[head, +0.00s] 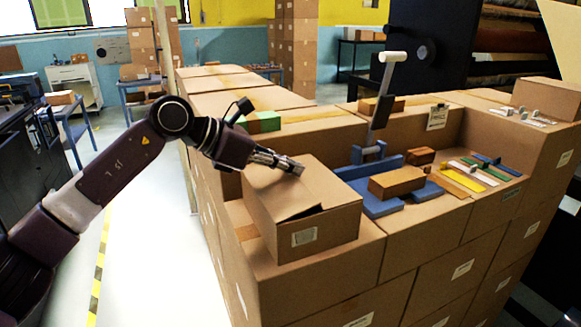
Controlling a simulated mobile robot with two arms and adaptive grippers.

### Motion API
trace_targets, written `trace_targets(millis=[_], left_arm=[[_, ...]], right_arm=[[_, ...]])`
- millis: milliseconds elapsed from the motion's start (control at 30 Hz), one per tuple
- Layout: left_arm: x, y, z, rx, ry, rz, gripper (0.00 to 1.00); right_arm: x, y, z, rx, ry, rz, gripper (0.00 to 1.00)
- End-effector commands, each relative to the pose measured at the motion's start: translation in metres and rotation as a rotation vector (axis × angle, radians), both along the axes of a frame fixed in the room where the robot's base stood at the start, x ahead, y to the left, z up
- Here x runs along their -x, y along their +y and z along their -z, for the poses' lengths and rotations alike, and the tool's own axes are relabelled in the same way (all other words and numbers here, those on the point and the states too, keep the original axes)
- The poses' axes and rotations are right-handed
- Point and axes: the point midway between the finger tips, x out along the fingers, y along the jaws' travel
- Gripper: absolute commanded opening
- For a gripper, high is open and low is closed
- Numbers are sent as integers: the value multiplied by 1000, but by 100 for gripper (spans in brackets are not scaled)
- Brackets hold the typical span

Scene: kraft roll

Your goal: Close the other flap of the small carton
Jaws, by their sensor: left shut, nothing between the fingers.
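The small carton (330,221) stands on the near left part of the stacked-box surface, with a white label on its front side. Its top flaps (280,194) lie nearly flat. A dark gap shows at the front, where a flap edge sits slightly raised. My left gripper (297,168) reaches in from the left over the back of the carton's top. Its fingers are shut and empty, at or just above a flap; I cannot tell whether they touch it. My right gripper is not in view.
Right of the carton are a blue device (370,167) with a white-tipped lever, a brown block (397,182) and several coloured strips (462,180). A green block (264,122) lies behind my gripper. Larger boxes form a raised back edge. Open floor lies at the left.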

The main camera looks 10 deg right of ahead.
Motion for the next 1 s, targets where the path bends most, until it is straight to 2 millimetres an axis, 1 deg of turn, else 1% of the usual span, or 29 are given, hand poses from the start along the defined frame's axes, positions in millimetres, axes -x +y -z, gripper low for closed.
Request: trace_targets(millis=[467, 700, 867, 967, 1000], left_arm=[[0, 0, -3, 1, 0, 0, 0], [0, 0, -15, 1, -2, 0, 0], [0, 0, -18, 1, -1, -1, 0], [0, 3, -26, 1, -2, -1, 0], [1, 4, -32, 1, -2, -1, 0]], right_arm=[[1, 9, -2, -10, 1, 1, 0], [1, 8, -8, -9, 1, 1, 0], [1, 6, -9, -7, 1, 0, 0], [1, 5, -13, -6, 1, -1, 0], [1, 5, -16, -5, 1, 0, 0]])
